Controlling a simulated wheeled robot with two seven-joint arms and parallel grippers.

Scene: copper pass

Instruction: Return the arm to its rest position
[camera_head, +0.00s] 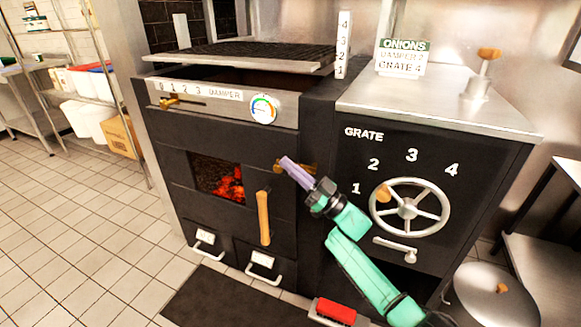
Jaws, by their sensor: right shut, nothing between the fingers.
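My right arm, teal and black, comes in from the bottom right. Its gripper (288,164), with pale purple fingers, is shut and empty in front of the black oven (290,215). The fingertips overlap a brass latch (309,169) near the upper right of the firebox door; I cannot tell whether they touch it. A wooden door handle (263,217) hangs upright just left of the wrist. My left gripper is not in view.
A spoked handwheel (436,207) and a small lever (395,250) stand right of my arm. A red-handled object (336,311) and a round metal lid (495,296) are low in front. A damper slider (172,101) and gauge (263,108) sit above. Tiled floor (80,230) at left is clear.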

